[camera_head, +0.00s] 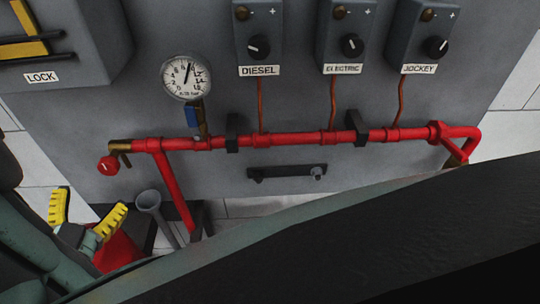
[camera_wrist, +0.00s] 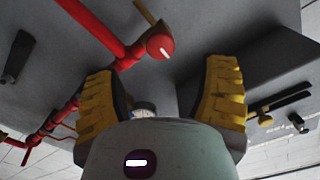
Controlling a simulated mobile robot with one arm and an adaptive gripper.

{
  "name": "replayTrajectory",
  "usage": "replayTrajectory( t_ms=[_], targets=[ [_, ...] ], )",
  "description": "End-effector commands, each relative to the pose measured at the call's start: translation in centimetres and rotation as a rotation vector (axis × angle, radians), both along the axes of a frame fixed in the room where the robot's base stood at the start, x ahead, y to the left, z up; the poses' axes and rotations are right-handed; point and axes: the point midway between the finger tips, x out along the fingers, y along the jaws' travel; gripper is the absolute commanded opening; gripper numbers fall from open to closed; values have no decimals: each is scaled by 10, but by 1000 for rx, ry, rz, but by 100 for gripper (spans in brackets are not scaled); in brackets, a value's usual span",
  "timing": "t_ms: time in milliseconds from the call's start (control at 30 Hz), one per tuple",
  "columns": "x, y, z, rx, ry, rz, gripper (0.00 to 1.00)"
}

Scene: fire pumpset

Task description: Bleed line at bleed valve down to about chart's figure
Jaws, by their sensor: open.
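The bleed valve's red round knob (camera_head: 108,166) sits on a brass fitting at the left end of the red line (camera_head: 280,139). It also shows in the wrist view (camera_wrist: 160,45), with a white mark on its face, beyond the gap between my fingers. My gripper (camera_head: 86,210), with yellow ribbed finger pads, is open and empty, below and left of the knob and apart from it. Both fingers show in the wrist view (camera_wrist: 160,95). A round white gauge (camera_head: 187,77) stands above the line; its needle points nearly straight up. I see no chart.
Boxes labelled DIESEL (camera_head: 259,40), ELECTRIC (camera_head: 347,40) and JOCKEY (camera_head: 422,38) hang above the line. A grey funnel (camera_head: 148,201) stands below and right of the knob. A red object (camera_head: 118,252) is partly hidden behind my gripper. A LOCK-labelled box (camera_head: 60,45) is upper left.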

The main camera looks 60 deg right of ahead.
Motion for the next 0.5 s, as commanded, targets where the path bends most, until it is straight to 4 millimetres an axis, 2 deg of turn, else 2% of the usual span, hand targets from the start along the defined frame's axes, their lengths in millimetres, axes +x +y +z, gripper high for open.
replayTrajectory(
  t_ms=[200,500],
  targets=[
    [-15,21,-1,3,1,4,72],
    [-22,29,1,0,-1,2,72]
  ],
)
